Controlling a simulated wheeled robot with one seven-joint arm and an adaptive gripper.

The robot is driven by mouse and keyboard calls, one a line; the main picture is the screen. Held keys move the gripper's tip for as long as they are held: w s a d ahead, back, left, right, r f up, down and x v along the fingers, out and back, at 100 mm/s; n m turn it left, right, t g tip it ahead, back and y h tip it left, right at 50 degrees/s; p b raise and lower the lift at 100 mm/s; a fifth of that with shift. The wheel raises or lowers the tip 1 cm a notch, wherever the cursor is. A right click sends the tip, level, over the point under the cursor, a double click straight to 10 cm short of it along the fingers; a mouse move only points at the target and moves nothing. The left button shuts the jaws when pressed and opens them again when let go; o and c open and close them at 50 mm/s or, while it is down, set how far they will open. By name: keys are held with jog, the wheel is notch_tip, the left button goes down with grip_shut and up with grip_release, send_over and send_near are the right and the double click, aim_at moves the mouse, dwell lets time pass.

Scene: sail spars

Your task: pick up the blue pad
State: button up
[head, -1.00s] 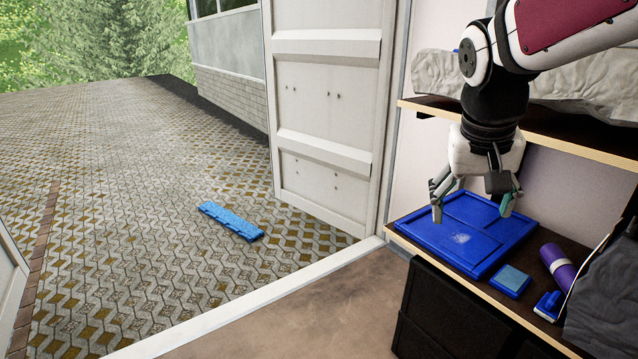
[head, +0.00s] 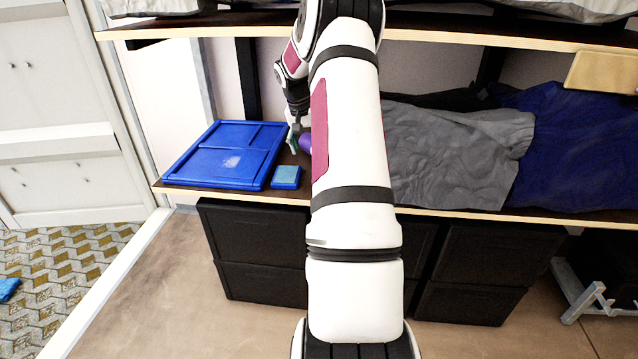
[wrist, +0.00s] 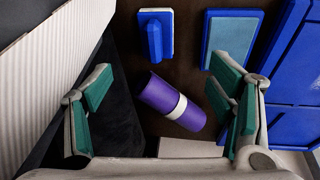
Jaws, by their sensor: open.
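A small flat blue pad with a grey-blue top (head: 286,177) lies near the front edge of the lower shelf, just right of the large blue panel. In the wrist view this pad (wrist: 232,38) is at the top, partly behind my right finger. Beside it is a blue block with a raised handle and pale base (wrist: 154,36). My gripper (wrist: 166,98) is open and empty, its fingers spread on either side of a purple roll with a white band (wrist: 172,101) below. In the head view my gripper (head: 294,137) is largely hidden by my arm.
The large blue panel (head: 215,165) fills the left shelf end. Grey cloth (head: 450,150) and dark blue cloth (head: 575,140) lie to the right. The upper shelf (head: 480,38) is overhead. Black drawers (head: 255,270) stand below. Another blue piece (head: 8,288) lies on the paving outside.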

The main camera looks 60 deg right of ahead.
jog(key=b+x, duration=0.1)
jog(key=x, duration=0.7)
jog(key=shift+s+d, duration=0.1)
jog(key=shift+d+b+x, duration=0.15)
jog(key=shift+b+x, duration=0.1)
jog(key=shift+x, duration=1.25)
jog(key=shift+d+b+x, duration=0.2)
jog(key=shift+x, duration=1.3)
jog(key=shift+r, duration=0.1)
jog(key=shift+s, duration=0.1)
jog(key=c, duration=1.4)
